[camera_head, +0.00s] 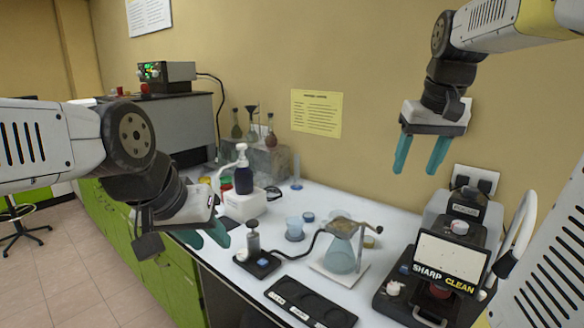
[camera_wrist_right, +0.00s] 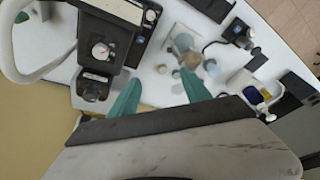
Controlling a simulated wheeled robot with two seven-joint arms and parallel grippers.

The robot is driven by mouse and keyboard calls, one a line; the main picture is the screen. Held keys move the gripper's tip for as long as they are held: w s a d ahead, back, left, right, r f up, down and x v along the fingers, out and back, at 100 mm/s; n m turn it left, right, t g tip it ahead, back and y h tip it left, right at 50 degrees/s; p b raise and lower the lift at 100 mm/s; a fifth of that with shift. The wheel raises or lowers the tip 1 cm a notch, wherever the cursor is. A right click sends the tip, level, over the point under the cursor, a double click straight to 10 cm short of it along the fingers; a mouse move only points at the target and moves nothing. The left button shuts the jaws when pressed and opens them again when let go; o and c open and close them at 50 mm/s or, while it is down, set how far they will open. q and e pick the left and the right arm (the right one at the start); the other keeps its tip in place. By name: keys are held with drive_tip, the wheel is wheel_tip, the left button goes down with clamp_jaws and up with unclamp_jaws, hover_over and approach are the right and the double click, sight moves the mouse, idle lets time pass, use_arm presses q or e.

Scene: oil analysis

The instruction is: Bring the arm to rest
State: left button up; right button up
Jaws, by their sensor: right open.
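My right gripper (camera_head: 422,152) is raised in front of the wall, above the right part of the white bench. Its two teal fingers are apart with nothing between them; they also show in the right wrist view (camera_wrist_right: 160,96). My left gripper (camera_head: 208,236) is at the left, over the front edge of the bench. Its teal fingers point down and right and partly overlap, so I cannot tell how far apart they are. No object shows at its fingers.
On the bench (camera_head: 325,200) stand a "SHARP CLEAN" machine (camera_head: 440,265), a glass flask (camera_head: 342,252) on a stand, a black tray (camera_head: 310,302), a dark pump bottle (camera_head: 243,175) and small cups. A grey box device (camera_head: 168,78) stands at the back left. The air around the right gripper is clear.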

drive_tip(key=s+a+f+t+y, duration=0.1)
drive_tip(key=s+a+f+t, duration=0.1)
drive_tip(key=s+a+f, duration=0.7)
drive_tip(key=s+a, duration=0.2)
drive_tip(key=s, duration=0.1)
drive_tip(key=shift+s+a+n+t+y, duration=0.25)
drive_tip(key=shift+s+n+t+y, duration=0.05)
drive_tip(key=shift+s+n+y, duration=0.1)
drive_tip(key=shift+d, duration=0.1)
idle(1.6)
